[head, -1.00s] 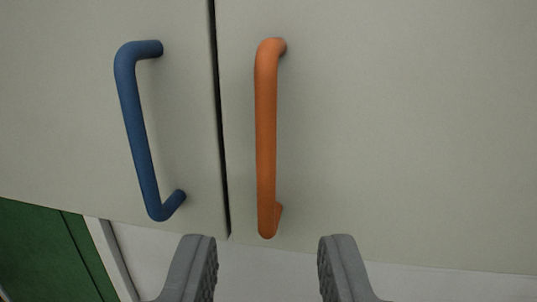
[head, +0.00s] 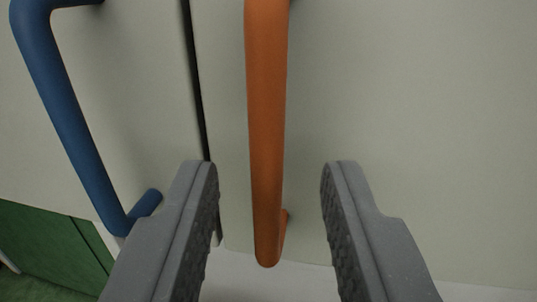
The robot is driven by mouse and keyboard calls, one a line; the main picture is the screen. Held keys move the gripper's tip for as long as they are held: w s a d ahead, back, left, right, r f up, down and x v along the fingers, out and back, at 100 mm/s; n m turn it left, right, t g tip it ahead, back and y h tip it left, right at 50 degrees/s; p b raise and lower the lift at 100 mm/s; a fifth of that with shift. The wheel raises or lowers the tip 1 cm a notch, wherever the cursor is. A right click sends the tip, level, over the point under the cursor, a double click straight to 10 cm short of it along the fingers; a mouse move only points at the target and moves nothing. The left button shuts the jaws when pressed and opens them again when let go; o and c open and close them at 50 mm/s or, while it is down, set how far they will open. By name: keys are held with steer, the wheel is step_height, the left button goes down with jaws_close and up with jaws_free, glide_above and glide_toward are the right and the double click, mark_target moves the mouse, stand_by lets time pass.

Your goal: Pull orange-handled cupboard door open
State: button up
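The orange handle (head: 266,120) is an upright bar on the right-hand cupboard door (head: 410,120), a pale grey-green panel. The handle's upper end is cut off by the top of the picture. My gripper (head: 270,175) is open, with one grey finger to the left of the orange bar and the other to its right. I see clear gaps on both sides of the bar, and neither finger appears to touch it. The right-hand door looks shut, level with the left-hand door along a narrow dark seam.
A blue handle (head: 65,110) sits on the left-hand door (head: 140,100), just left of my left finger. A green surface (head: 45,240) shows at the lower left. The door face to the right of the orange handle is bare.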

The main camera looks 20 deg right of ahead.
steer(key=shift+p+x, duration=0.8)
steer(key=shift+p, duration=0.2)
steer(key=shift+f, duration=0.1)
jaws_close()
steer(key=shift+d, duration=0.1)
steer(key=shift+s+f+b, duration=0.1)
steer(key=shift+s+b, duration=0.15)
steer(key=shift+b, duration=0.3)
